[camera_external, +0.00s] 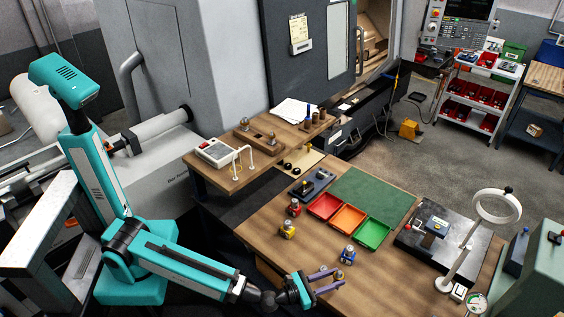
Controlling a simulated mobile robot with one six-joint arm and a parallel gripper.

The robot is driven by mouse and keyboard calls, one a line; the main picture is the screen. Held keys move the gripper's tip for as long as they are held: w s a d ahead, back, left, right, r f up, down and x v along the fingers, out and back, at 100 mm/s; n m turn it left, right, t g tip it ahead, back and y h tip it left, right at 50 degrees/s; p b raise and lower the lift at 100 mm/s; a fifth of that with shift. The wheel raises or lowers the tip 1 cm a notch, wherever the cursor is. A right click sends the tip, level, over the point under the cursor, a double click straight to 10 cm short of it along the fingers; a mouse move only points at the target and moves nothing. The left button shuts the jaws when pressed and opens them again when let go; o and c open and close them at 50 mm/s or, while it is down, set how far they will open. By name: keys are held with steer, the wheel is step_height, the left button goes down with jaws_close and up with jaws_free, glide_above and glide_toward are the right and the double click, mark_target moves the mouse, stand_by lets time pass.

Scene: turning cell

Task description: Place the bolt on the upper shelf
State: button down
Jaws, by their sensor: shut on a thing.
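My gripper (331,279), with two purple fingers, is at the front edge of the wooden bench, at the lower middle of the view. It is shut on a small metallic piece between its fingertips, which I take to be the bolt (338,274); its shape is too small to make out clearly. The upper shelf (222,180) is the raised wooden top behind the bench, up and to the left of my gripper. It carries a grey-white box with a red display, a white wire stand, a wooden block with knobs, papers and dark cylinders.
Red, orange and green trays (376,233) lie mid-bench beside a green mat (372,193). Small yellow, red and blue parts (348,254) stand near my gripper. A ring lamp (497,206) rises at the right. The shelf's front left corner has bare wood.

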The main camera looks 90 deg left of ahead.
steer(key=shift+s+r+p, duration=0.2)
steer(key=shift+s+p, duration=0.2)
steer(key=shift+p, duration=0.9)
steer(key=s+d+r+m+h+b, duration=0.2)
steer(key=s+d+r+h+b, duration=0.15)
steer(key=d+r, duration=0.95)
steer(key=s+d+r+m+h+b, duration=0.2)
steer(key=s+d+r+b, duration=0.15)
steer(key=d+r, duration=0.9)
steer(key=s+d+r+m+g+h+b, duration=0.1)
steer(key=s+d+r+m+h+b, duration=0.1)
steer(key=s+d+r+h, duration=0.3)
steer(key=s+d+r+m+g+h+b, duration=0.2)
steer(key=s+d+r+m+h, duration=0.3)
steer(key=s+d+r, duration=0.5)
steer(key=shift+s+d+r+h+b, duration=0.35)
steer(key=shift+s+r+h+b, duration=0.7)
steer(key=shift+s, duration=2.3)
steer(key=shift+r+y, duration=0.25)
steer(key=shift+y, duration=0.15)
